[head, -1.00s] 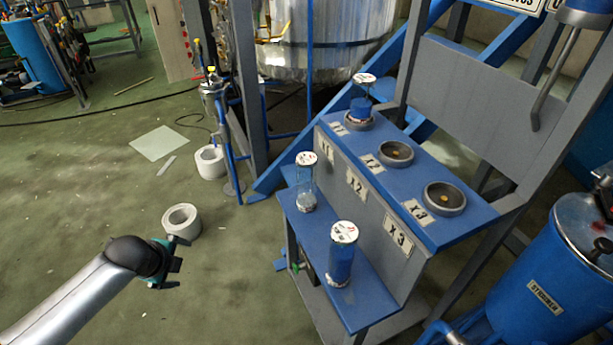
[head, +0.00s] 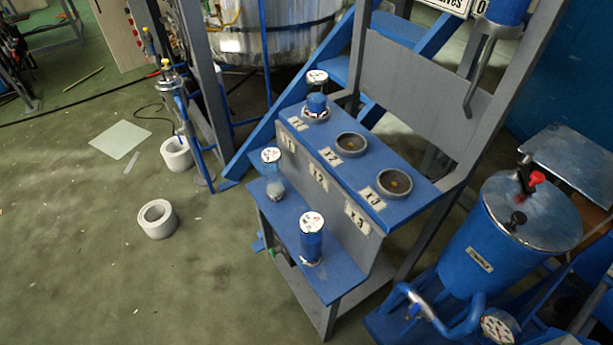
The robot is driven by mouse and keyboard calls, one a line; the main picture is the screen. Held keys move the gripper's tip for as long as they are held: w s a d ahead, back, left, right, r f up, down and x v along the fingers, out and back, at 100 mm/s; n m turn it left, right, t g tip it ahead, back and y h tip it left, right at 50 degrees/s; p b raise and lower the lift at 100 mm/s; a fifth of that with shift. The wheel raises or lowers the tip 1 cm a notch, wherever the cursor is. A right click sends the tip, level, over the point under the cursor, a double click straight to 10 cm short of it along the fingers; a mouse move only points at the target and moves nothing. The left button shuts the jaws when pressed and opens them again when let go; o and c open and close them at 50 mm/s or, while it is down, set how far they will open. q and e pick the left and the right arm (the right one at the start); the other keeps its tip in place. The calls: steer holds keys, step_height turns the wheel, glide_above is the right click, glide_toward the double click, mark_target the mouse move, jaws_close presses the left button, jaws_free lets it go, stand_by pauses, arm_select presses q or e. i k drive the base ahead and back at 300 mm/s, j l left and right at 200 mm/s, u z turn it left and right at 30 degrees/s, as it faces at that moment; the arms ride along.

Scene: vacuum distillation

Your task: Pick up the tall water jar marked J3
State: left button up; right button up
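Three clear jars with white marked lids stand upright on the blue two-step stand (head: 335,225). One blue-filled jar (head: 311,242) is on the lower shelf at the front, below the X3 label. A mostly clear jar (head: 274,184) with a greyish bottom is on the lower shelf further back. Another jar (head: 317,101), with blue content in its lower part, sits in the X1 ring on the upper shelf. The lid markings are too small to read, so I cannot tell which is J3. Neither gripper is in view.
The X2 ring (head: 351,144) and X3 ring (head: 394,183) on the upper shelf are empty. A blue tank (head: 495,245) with pipes and a gauge stands close on the right. The front left floor is clear.

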mark_target(271, 160)
steer(key=i+j+z, duration=0.2)
steer(key=z, duration=0.2)
steer(key=i+j+z, duration=0.1)
steer(key=j+z, duration=0.25)
steer(key=i+j+z, duration=0.1)
steer(key=j+z, duration=0.55)
steer(key=z, duration=0.15)
steer(key=i, duration=0.05)
